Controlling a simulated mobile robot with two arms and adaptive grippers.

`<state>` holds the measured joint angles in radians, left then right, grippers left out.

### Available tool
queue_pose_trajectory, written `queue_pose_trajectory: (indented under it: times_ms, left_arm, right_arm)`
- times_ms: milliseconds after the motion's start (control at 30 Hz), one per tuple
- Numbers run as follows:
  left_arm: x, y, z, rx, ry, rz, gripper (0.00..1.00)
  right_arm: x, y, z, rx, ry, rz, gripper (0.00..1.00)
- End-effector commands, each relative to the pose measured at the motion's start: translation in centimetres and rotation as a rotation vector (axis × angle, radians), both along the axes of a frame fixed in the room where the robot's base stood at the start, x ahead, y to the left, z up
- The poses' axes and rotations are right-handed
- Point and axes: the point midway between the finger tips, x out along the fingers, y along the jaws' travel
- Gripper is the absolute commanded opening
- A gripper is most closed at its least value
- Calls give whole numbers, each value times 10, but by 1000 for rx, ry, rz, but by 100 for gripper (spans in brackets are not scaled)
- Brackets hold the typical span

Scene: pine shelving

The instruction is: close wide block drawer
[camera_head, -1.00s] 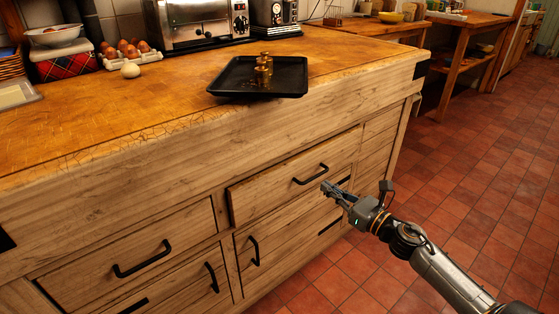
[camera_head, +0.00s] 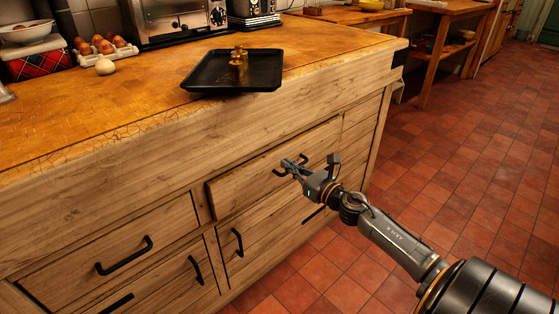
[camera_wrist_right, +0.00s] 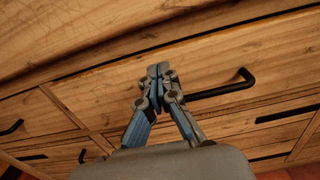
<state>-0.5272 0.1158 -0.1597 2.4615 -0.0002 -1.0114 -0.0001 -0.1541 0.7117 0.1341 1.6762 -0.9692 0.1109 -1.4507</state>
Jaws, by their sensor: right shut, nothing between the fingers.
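The wide block drawer (camera_head: 237,187) is the upper right drawer in the wooden block's front, with a black bar handle (camera_head: 278,171). Its front looks nearly level with the block, perhaps slightly proud; I cannot tell exactly. My right gripper (camera_head: 286,163) is shut and empty, in front of the drawer and overlapping its handle in the head view. In the right wrist view the gripper (camera_wrist_right: 158,71) points at the drawer front (camera_wrist_right: 215,72), with its fingertips by the left end of the handle (camera_wrist_right: 230,88). Whether they touch the front is unclear. My left gripper is out of view.
A black tray (camera_head: 205,82) with brass weights (camera_head: 237,62) stands on the block top. Another drawer (camera_head: 75,255) is at lower left. Tiled floor (camera_head: 460,150) on the right is clear.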

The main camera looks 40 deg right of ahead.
Motion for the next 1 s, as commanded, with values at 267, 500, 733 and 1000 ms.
queue_pose_trajectory:
  times_ms: [267, 500, 733, 1000]
  left_arm:
    - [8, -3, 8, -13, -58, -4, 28]
    - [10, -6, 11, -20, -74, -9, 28]
    - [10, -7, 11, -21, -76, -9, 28]
    - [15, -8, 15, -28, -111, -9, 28]
  right_arm:
    - [35, 2, 1, 1, -2, -1, 0]
    - [42, 3, 0, 0, 0, 0, 0]
    - [42, 3, 0, 0, 0, 0, 0]
    - [54, 4, 0, -2, -2, 0, 0]
